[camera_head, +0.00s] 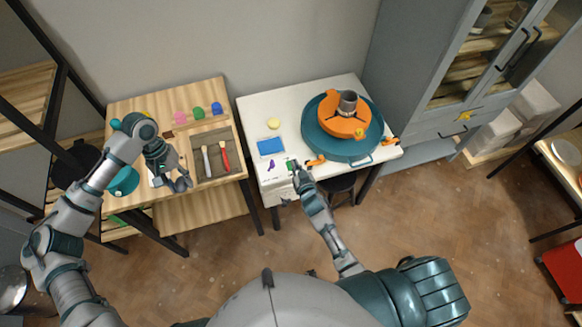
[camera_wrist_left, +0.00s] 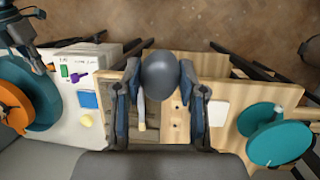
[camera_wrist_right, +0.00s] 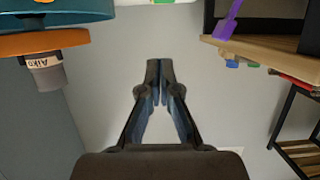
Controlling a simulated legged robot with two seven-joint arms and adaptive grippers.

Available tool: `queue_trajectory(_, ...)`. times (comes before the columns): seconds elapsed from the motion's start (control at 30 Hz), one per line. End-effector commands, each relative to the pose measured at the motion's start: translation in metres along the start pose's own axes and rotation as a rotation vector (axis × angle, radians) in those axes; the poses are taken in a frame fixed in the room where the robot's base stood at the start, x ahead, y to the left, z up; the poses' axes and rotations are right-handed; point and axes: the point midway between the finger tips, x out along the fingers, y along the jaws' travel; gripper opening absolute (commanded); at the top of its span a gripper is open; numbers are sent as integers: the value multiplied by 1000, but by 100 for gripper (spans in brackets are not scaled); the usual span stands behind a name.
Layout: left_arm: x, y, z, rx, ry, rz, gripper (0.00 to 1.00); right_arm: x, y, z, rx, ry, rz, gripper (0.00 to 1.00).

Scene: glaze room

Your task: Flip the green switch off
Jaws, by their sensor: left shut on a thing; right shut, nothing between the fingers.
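The green switch (camera_head: 290,165) is at the front edge of the white table, beside a small purple piece (camera_head: 271,165). It also shows in the left wrist view (camera_wrist_left: 64,71). My right gripper (camera_head: 297,168) is shut and empty, right by the green switch; I cannot tell whether it touches it. In the right wrist view its fingertips (camera_wrist_right: 160,72) are together with nothing between them. My left gripper (camera_head: 181,184) is over the wooden table, shut on a dark grey rounded thing (camera_wrist_left: 160,75).
The white table (camera_head: 253,108) bears a teal wheel with an orange disc (camera_head: 340,124), a grey cup (camera_head: 348,102), a blue sponge-like block (camera_head: 270,146) and a yellow piece (camera_head: 273,123). The wooden table (camera_head: 130,105) holds a tray with brushes (camera_head: 224,155). A grey cabinet (camera_head: 415,110) stands right.

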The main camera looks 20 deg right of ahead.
Motion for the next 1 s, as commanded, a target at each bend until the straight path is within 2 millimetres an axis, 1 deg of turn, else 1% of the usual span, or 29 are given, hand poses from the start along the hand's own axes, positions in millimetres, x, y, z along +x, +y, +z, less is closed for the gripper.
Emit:
queue_trajectory(0.03,4,-1,-1,-1,-3,-1,8,-17,-1,13,3,-12,-1,0)
queue_trajectory(0.1,6,-1,-2,-1,-5,-1,8,-32,-1,18,3,-13,-1,0)
queue_trajectory(0.3,7,0,-4,-2,-6,-3,8,-68,0,27,3,-13,-1,0)
queue_trajectory(0.4,7,1,-3,-2,-5,-3,8,-80,1,29,3,-11,-1,0)
queue_trajectory(0.5,7,1,-2,-2,-4,-3,8,-88,1,30,2,-10,-1,0)
queue_trajectory(0.6,7,0,-2,-1,-4,-2,8,-90,0,30,1,-10,-1,0)
queue_trajectory(1.0,8,-1,-3,-1,-5,-1,8,-90,-1,30,1,-10,-1,0)
